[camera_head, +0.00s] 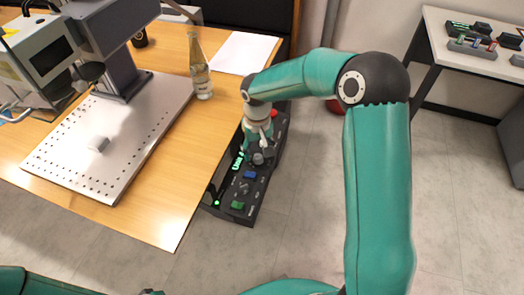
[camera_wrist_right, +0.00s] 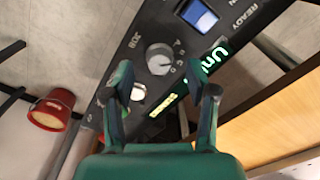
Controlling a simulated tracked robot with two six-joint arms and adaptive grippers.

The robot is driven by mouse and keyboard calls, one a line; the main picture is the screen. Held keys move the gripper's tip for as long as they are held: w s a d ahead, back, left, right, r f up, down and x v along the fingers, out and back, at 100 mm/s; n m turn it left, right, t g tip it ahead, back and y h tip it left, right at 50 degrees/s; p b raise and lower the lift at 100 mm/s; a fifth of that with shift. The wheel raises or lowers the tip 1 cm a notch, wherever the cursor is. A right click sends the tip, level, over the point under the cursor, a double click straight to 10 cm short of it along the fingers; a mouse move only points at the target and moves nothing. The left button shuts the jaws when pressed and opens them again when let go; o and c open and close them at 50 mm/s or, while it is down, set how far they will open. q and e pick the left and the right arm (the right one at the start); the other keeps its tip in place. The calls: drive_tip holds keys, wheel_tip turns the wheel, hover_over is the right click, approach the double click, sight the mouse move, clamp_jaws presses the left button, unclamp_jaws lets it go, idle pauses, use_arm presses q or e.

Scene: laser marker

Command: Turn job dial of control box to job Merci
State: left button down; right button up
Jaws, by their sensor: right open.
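The dark control box (camera_head: 258,196) stands along the right edge of the wooden table. The grey round job dial (camera_wrist_right: 159,58) shows in the right wrist view beside the word JOB, with small letters around it. Which letter it points to is too small to tell. A lit display (camera_wrist_right: 212,56) shows part of a word, "Uni". My right gripper (camera_head: 260,152) is over the box's panel; in the right wrist view its open fingers (camera_wrist_right: 160,82) straddle the area just below the dial, with nothing between them gripped. My left gripper is out of view.
The box also has a blue switch (camera_wrist_right: 199,15) and a green button (camera_head: 238,205). On the table (camera_head: 185,165) stand a laser marker with a perforated plate (camera_head: 75,165), a bottle (camera_head: 201,70) and white paper (camera_head: 243,52). A side table (camera_head: 450,52) is at the far right.

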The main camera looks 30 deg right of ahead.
sight(258, 156)
wheel_tip(258, 156, up, 10)
idle(0.4)
idle(0.3)
